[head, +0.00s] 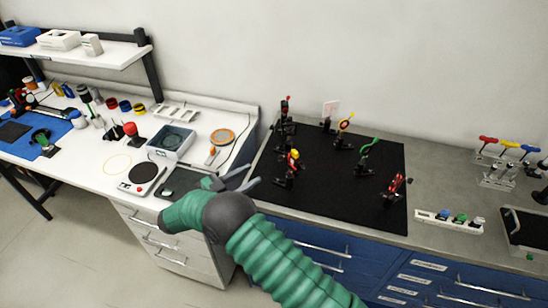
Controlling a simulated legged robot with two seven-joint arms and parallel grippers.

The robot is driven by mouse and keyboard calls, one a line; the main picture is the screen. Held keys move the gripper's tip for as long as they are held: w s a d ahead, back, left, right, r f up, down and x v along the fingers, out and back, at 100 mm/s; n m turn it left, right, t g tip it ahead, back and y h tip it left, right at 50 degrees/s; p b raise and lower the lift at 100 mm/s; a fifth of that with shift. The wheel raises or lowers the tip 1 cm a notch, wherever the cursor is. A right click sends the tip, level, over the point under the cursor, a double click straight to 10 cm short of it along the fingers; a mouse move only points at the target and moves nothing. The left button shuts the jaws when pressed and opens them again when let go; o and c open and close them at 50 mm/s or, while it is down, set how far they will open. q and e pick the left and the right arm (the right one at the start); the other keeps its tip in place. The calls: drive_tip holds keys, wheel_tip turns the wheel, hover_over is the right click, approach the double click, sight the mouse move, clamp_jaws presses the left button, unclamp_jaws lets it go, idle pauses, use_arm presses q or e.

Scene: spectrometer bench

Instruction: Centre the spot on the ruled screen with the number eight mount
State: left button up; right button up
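A black optics board (325,185) lies on the right-hand bench with several small mounts standing on it. A pale card with pinkish marks (331,108), perhaps the ruled screen, stands at its back edge. I see a red-topped mount (286,108), a red-and-yellow mount (292,160), a yellow-ringed mount (345,124), a green-topped mount (367,150) and a red mount (394,186). Their numbers and any light spot are too small to make out. My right gripper (250,181) is open and empty, left of the board near the gap between benches. My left gripper is out of view.
On the white bench at left are a round-plate balance (142,176), a grey box instrument (172,141) and an orange-rimmed round item (222,137). A white holder with coloured caps (449,220) lies right of the board. Bare grey benchtop (440,170) is free there.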

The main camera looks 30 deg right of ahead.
sight(279, 159)
drive_tip(key=d+p, duration=0.1)
drive_tip(key=d, duration=0.6)
drive_tip(key=w+d+p, duration=0.1)
drive_tip(key=d, duration=0.2)
drive_tip(key=shift+d+f+p, duration=0.1)
drive_tip(key=shift+d+p, duration=0.2)
drive_tip(key=shift+d, duration=0.25)
drive_tip(key=shift+w+a, duration=0.1)
drive_tip(key=shift+a, duration=0.2)
drive_tip(key=shift+c, duration=1.1)
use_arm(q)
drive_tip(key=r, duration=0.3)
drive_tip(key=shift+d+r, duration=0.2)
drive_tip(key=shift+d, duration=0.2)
use_arm(e)
drive_tip(key=shift+d, duration=0.2)
clamp_jaws()
